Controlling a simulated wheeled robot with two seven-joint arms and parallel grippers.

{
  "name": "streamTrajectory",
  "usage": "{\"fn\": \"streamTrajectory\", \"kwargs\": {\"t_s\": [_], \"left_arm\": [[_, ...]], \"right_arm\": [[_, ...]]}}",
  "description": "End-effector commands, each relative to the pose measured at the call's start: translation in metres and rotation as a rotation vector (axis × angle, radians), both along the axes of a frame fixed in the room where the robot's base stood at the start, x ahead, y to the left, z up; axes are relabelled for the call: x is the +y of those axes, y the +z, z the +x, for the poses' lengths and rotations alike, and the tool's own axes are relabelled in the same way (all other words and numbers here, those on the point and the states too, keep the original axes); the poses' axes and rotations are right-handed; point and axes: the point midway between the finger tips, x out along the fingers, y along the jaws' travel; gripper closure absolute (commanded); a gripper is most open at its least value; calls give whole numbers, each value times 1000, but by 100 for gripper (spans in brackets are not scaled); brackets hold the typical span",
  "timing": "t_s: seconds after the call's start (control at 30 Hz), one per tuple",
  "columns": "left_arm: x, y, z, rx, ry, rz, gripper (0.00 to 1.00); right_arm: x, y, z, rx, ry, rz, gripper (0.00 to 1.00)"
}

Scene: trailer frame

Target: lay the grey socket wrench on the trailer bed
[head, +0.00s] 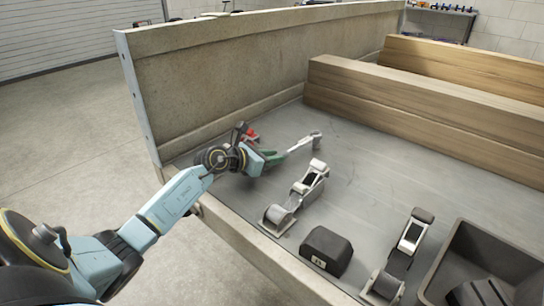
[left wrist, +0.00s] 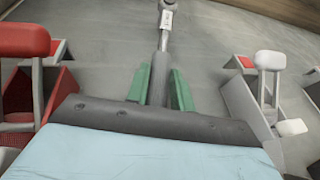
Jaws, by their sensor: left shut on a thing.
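The grey socket wrench (head: 303,142) is held in my left gripper (head: 279,156), above or at the trailer bed (head: 368,177); I cannot tell whether it touches. Its head points to the right and away in the head view. In the left wrist view the wrench (left wrist: 164,30) runs straight out from between the green fingers of my left gripper (left wrist: 161,88), which are shut on its handle. The bed (left wrist: 216,33) shows behind it. My right gripper is not in view.
A grey ratchet strap (head: 297,196) and a black block (head: 326,250) lie near the front edge. A red-handled item (head: 251,134) is behind my gripper. Another ratchet (head: 407,245) and a dark bin (head: 484,257) are at right. Wooden beams (head: 420,101) lie across the back.

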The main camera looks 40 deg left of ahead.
Motion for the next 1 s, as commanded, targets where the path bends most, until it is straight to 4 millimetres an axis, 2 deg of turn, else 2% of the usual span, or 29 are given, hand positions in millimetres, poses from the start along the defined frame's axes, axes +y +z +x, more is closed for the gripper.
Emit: {"fn": "streamTrajectory", "kwargs": {"t_s": [0.67, 0.7, 1.0], "left_arm": [[0, -7, 0, -3, 1, -1, 100], [0, -7, 0, -3, 1, -1, 75], [0, -8, 0, -1, 0, 0, 36]], "right_arm": [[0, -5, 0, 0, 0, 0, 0], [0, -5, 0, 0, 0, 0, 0], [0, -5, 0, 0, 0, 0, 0]]}}
